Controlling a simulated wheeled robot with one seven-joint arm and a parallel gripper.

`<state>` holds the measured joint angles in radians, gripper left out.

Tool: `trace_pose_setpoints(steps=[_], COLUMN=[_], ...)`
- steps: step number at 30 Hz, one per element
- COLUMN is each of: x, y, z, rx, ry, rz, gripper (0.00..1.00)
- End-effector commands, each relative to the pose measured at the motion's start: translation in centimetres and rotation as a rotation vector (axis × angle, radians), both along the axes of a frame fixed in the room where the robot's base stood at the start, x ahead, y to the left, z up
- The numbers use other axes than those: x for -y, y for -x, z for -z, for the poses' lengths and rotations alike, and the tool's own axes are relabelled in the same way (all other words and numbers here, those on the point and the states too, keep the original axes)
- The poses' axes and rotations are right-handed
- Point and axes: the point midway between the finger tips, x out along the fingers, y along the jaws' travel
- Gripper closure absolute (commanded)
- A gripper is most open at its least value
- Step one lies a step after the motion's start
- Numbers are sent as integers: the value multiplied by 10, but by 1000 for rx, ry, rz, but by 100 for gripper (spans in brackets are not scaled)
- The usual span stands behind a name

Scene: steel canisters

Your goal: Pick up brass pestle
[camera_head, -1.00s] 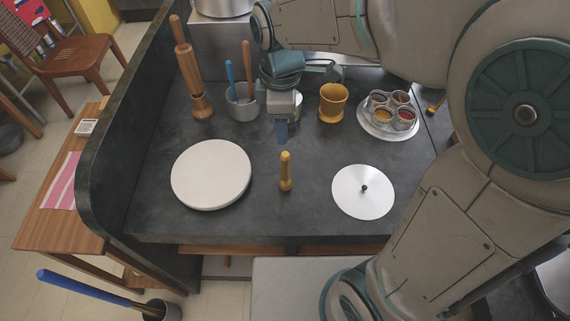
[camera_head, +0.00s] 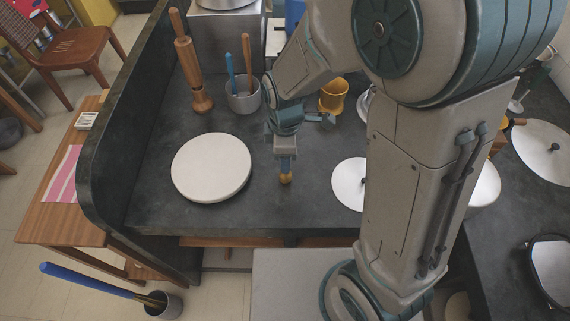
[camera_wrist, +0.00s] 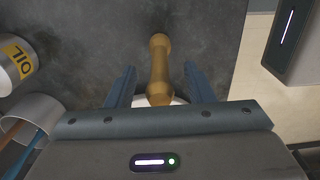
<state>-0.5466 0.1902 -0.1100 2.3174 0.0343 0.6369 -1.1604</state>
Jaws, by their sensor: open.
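The brass pestle (camera_head: 286,179) stands upright on the dark counter, between the white round board and the metal lid. In the head view my gripper (camera_head: 286,168) is right over it and hides its upper part. In the wrist view the pestle (camera_wrist: 159,70) lies between the two blue fingers (camera_wrist: 158,88), with a visible gap on each side. My gripper is open and holds nothing.
The white round board (camera_head: 211,168) is to the left and the metal lid (camera_head: 348,185) to the right, partly behind my arm. The front counter is clear.

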Motion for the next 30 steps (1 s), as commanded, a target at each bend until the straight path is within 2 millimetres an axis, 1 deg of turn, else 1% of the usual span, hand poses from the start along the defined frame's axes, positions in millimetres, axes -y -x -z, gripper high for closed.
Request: trace_pose_setpoints(steps=[7, 8, 9, 11, 12, 23, 26, 30], x=[0, 0, 0, 0, 0, 0, 0, -1], y=[0, 0, 0, 0, 0, -1, -1, -2], z=[2, 1, 1, 1, 1, 0, -4, -17], rx=[1, 1, 1, 1, 1, 2, 3, 6], ry=[-1, -1, -1, -1, -1, -1, -2, -4], rz=[1, 1, 1, 1, 1, 1, 1, 1], gripper=[52, 60, 71, 88, 99, 100, 100, 100])
